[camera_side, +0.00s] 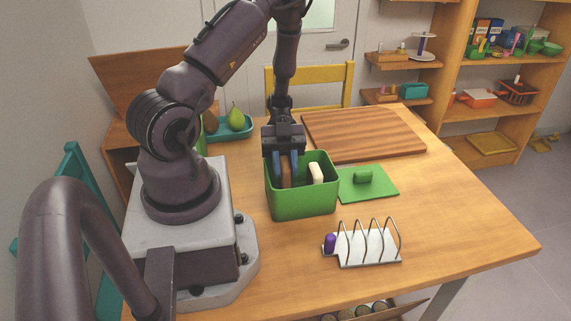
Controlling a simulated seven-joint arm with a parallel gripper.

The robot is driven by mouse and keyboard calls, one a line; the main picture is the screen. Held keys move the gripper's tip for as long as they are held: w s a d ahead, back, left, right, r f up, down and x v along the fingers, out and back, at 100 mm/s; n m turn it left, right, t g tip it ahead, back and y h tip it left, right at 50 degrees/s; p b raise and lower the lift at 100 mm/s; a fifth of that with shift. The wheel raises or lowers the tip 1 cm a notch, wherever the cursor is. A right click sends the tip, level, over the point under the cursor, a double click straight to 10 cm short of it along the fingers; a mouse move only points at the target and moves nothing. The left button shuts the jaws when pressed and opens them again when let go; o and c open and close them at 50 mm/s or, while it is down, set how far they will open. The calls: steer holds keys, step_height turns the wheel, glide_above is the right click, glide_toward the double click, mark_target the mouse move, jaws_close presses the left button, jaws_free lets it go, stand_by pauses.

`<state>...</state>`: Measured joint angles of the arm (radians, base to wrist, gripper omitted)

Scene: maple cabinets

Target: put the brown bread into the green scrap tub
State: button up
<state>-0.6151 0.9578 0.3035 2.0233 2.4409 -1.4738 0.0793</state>
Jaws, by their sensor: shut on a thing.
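The green scrap tub (303,201) stands on the table just right of my base, with its top open. My gripper (284,180) points down at the tub's mouth, towards its left side. Its blue fingers are shut on the brown bread (286,173), which shows as a narrow brown strip between them. The lower ends of the fingers and bread meet the tub's front rim in this view, so I cannot tell how deep they are. A cream-coloured piece (317,172) stands in the tub's right side.
A green lid (381,188) with a handle lies right of the tub. A wire rack (370,248) with a purple item (330,243) stands in front. A striped wooden board (364,135) lies behind, and a teal tray (216,134) with a pear (236,118) is at the back left. The table's right side is clear.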

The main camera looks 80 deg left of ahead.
steer(key=shift+f, duration=0.45)
stand_by(0.3)
steer(key=o, duration=1)
steer(key=v, duration=1.3)
